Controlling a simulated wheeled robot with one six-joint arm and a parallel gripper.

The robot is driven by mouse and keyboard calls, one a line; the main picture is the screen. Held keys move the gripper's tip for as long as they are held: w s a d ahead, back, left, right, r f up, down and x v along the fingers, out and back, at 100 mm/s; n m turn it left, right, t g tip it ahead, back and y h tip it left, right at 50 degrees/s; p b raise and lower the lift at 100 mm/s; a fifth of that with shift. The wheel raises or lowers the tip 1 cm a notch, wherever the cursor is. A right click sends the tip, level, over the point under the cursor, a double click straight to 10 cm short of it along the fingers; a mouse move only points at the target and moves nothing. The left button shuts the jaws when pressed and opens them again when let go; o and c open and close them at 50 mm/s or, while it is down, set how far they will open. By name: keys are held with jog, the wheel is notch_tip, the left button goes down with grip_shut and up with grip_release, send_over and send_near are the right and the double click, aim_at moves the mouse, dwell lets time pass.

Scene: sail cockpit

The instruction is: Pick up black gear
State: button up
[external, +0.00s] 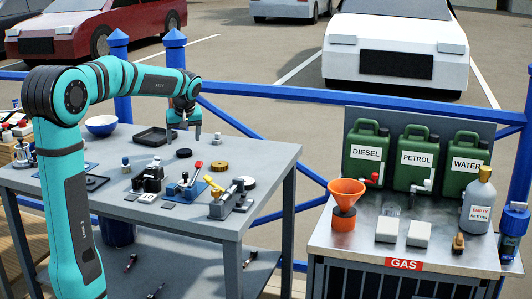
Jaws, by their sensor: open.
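A small black round piece (184,153), which looks like the black gear, lies flat on the grey workbench (262,160). My gripper (183,140) points down with its fingers apart and empty. In the picture its fingertips are just above the black gear, near the bench's back edge. I cannot tell the exact height or whether it is straight over the gear. The gear's teeth are too small to make out.
A brown gear (219,166) lies right of the black one. Toggle clamps with red (186,182) and yellow (228,195) handles stand in front. A black tray (152,138) is behind left, and a white-blue bowl (101,125) farther left. A side table (330,240) holds green canisters.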

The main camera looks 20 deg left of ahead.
aim_at(182, 151)
jog(key=shift+x, duration=2.65)
jog(key=shift+d, duration=0.25)
jog(key=shift+c, duration=0.3)
jog(key=c, duration=1.1)
